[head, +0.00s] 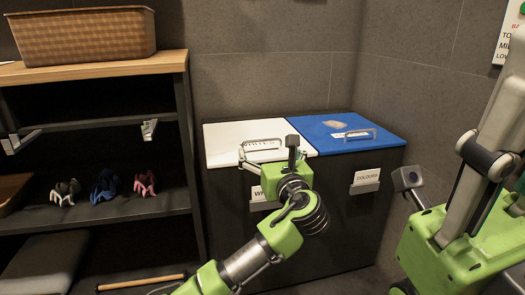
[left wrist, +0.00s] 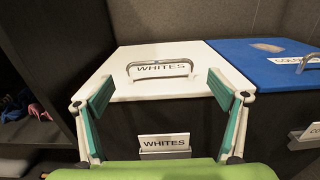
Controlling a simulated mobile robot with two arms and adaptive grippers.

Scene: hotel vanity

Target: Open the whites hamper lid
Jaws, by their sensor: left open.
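The white whites hamper lid (head: 222,136) lies flat and shut on the left of the dark hamper cabinet. It also shows in the left wrist view (left wrist: 195,52), with its metal handle (left wrist: 160,62) standing over a WHITES label. My left gripper (head: 268,157) is at the front part of this lid in the head view and partly hides it. In the left wrist view my left gripper (left wrist: 160,78) is open and empty, its fingers on either side of the handle and apart from it.
The blue colours lid (head: 350,142) is shut beside the white lid and carries a small tan item (head: 334,124). A dark shelf unit (head: 105,216) with a wicker basket (head: 85,35) on top stands to the left. Tiled walls close in behind and right.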

